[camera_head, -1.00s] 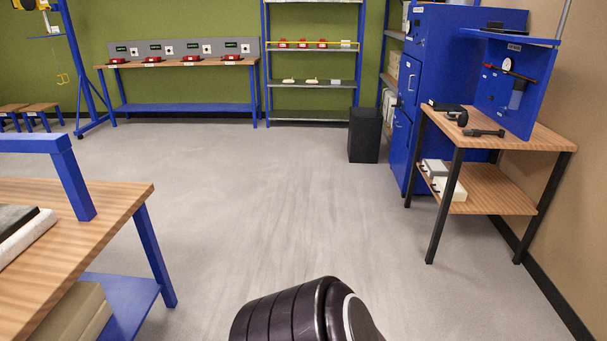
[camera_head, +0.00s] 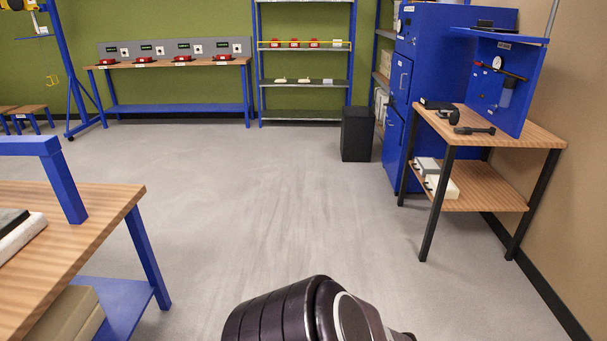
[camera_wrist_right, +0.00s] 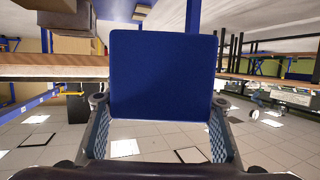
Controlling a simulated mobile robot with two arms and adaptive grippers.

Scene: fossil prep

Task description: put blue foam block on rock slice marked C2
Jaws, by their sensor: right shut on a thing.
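The blue foam block (camera_wrist_right: 162,75) fills the middle of the right wrist view as an upright dark blue slab. My right gripper (camera_wrist_right: 163,112) is shut on it, with one finger along each side edge of the block. The head view shows neither the block nor gripper fingers; only a dark, rounded part of my own arm shows at its bottom middle. I make out no rock slice marked C2 in either view. My left gripper is not in view.
A wooden table (camera_head: 95,222) with a blue frame stands at near left. A small wooden table (camera_head: 530,133) with black legs and tools stands at right, by a blue cabinet. A black bin (camera_head: 357,134) stands farther back. The floor (camera_head: 240,200) between is clear.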

